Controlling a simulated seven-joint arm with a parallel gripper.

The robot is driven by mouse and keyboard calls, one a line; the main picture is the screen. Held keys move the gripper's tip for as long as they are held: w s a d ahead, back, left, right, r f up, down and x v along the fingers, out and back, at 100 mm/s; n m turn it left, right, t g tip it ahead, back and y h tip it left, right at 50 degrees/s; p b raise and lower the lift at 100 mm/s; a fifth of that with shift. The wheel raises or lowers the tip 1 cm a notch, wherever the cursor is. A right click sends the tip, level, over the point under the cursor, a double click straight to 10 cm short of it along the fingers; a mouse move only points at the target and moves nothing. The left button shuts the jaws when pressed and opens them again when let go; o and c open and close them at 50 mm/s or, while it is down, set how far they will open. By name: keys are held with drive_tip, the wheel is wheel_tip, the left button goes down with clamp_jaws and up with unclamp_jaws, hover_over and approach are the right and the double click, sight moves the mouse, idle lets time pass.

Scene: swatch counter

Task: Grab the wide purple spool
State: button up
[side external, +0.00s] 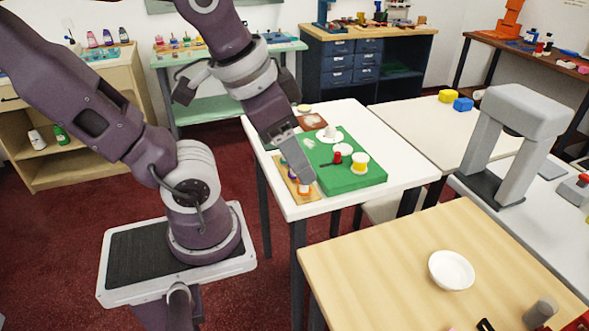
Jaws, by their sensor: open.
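My gripper (302,172) points down over a small tan board (311,195) at the near left of the white table. Its fingers partly hide the small spools on that board. A small spool with a purple-blue band (304,189) shows right by the fingertips; its width is too small to judge, and I cannot tell whether the fingers touch it or stand around it. An orange-topped piece (292,173) is just behind it. I see no spool held clear of the board.
A green board (340,184) lies right beside the tan one, bearing a yellow spool (359,165), a red spool (337,158) and white round pieces. A brown board (311,122) lies behind. The white table (405,172) is clear to the right.

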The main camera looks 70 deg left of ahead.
drive_tip(key=w+a+f+m+g+y, duration=0.2)
drive_tip(key=w+a+f+m+y, duration=0.2)
drive_tip(key=a+f, duration=0.3)
drive_tip(key=w+a+f+m+g+y, duration=0.2)
drive_tip(key=w+a+f+m+y, duration=0.1)
drive_tip(key=a+f+m, duration=0.3)
drive_tip(key=w+a+f+m+g+y, duration=0.2)
drive_tip(key=w+a+f+m+y, duration=0.2)
drive_tip(key=a+f, duration=0.4)
drive_tip(key=shift+w+f+m+g+y, duration=0.2)
drive_tip(key=shift+f+m+y, duration=0.25)
drive_tip(key=shift+f, duration=0.15)
drive_tip(key=shift+w+f+m+g+y, duration=0.2)
drive_tip(key=shift+f+m+y, duration=0.2)
drive_tip(key=shift+f, duration=0.2)
drive_tip(key=x, duration=0.4)
drive_tip(key=r+x, duration=0.1)
drive_tip(key=x, duration=0.2)
drive_tip(key=shift+w+a+f, duration=0.1)
drive_tip(key=shift+a, duration=0.15)
clamp_jaws()
